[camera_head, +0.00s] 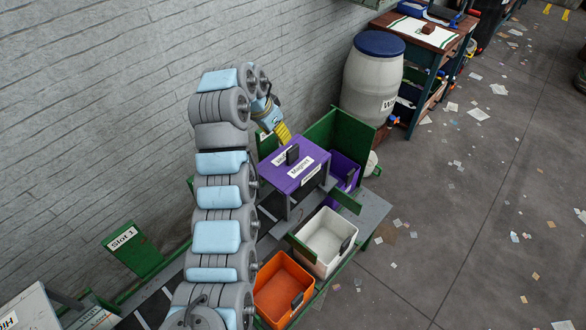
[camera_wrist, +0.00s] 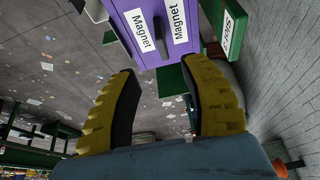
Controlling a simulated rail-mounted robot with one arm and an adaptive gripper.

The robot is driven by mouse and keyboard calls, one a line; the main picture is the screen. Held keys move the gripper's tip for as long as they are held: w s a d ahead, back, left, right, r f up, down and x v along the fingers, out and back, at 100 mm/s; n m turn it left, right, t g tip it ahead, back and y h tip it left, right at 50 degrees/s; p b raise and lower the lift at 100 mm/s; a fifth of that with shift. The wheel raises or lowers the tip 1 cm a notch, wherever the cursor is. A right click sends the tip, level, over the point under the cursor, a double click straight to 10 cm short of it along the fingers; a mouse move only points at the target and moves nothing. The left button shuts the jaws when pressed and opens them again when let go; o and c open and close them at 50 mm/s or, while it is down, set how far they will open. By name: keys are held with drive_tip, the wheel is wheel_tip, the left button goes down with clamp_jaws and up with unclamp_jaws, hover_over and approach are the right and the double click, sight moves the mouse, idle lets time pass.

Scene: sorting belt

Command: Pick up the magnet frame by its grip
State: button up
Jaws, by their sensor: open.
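The magnet frame (camera_head: 308,166) is a purple, flat-topped stand with white "Magnet" labels and grey legs, standing over the belt. Its dark grip (camera_head: 292,154) sticks up from the middle of the top. My gripper (camera_head: 284,134) is behind the frame in the head view, close to its back left edge and apart from the grip. In the wrist view my gripper (camera_wrist: 160,68) has its two yellow fingers spread with nothing between them. The purple magnet frame (camera_wrist: 150,58) lies beyond the fingertips at the top of that view, with the dark grip (camera_wrist: 160,28) between two labels.
A white bin (camera_head: 325,238) and an orange bin (camera_head: 282,290) stand in front of the belt. A purple bin (camera_head: 343,170) sits to the right of the frame, by a green panel (camera_head: 350,134). A white barrel (camera_head: 372,80) stands behind. The brick wall (camera_head: 100,100) is to the left.

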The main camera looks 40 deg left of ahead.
sight(293, 161)
drive_tip(key=shift+b+x, duration=0.45)
drive_tip(key=shift+x, duration=7.9)
drive_tip(key=shift+w+r, duration=0.15)
clamp_jaws()
